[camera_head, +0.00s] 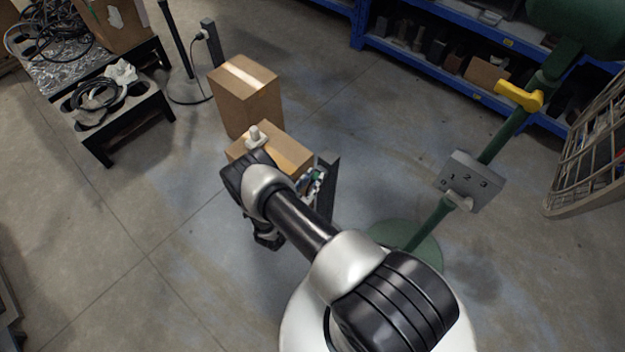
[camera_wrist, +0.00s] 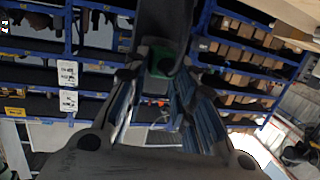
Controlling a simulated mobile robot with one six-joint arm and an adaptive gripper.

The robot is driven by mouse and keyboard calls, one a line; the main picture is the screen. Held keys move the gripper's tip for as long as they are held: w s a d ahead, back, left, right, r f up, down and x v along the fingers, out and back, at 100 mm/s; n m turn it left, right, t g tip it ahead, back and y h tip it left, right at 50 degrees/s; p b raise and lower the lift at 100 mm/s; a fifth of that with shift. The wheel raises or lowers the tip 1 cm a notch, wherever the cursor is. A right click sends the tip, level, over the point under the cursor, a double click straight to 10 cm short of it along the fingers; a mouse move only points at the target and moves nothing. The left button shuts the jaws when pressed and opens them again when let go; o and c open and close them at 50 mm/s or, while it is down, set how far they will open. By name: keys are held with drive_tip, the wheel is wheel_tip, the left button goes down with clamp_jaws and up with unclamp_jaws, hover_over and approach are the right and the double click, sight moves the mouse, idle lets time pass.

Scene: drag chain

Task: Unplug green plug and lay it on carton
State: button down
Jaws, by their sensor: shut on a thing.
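In the wrist view, my gripper (camera_wrist: 158,100) is shut on a green piece, which I take to be the green plug (camera_wrist: 157,86). Only a small part of it shows between the fingers. A dark upright block (camera_wrist: 161,25) is right by it; I cannot tell whether the plug is seated in it. In the head view, my gripper (camera_head: 267,241) hangs below my wrist, left of a dark post, and the plug is hidden. A tall brown carton (camera_head: 247,100) stands behind my arm, with a lower carton (camera_head: 285,148) in front of it, partly covered by my wrist.
A dark post (camera_head: 327,190) with small coloured parts stands just right of my forearm. A green stand with a numbered grey box (camera_head: 470,181) is at right. Black low tables (camera_head: 128,125) with cables are at left. Blue shelves (camera_head: 440,70) line the back. Floor at left is clear.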

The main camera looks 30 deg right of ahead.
sight(312, 179)
drive_tip(key=shift+s+a, duration=0.1)
drive_tip(key=shift+a, duration=0.15)
drive_tip(key=shift+s+a, duration=0.15)
drive_tip(key=shift+a, duration=0.55)
drive_tip(key=shift+s+a+b, duration=0.25)
drive_tip(key=shift+a+b, duration=0.05)
drive_tip(key=shift+a, duration=0.15)
drive_tip(key=shift+a, duration=0.1)
drive_tip(key=shift+s+a+b, duration=0.15)
drive_tip(key=shift+s+a, duration=0.15)
drive_tip(key=shift+a, duration=0.45)
drive_tip(key=shift+s+a+b, duration=0.1)
drive_tip(key=shift+s+a, duration=0.15)
drive_tip(key=shift+a, duration=0.5)
drive_tip(key=shift+s+a+b, duration=0.15)
drive_tip(key=shift+s+a, duration=0.15)
drive_tip(key=shift+a, duration=0.45)
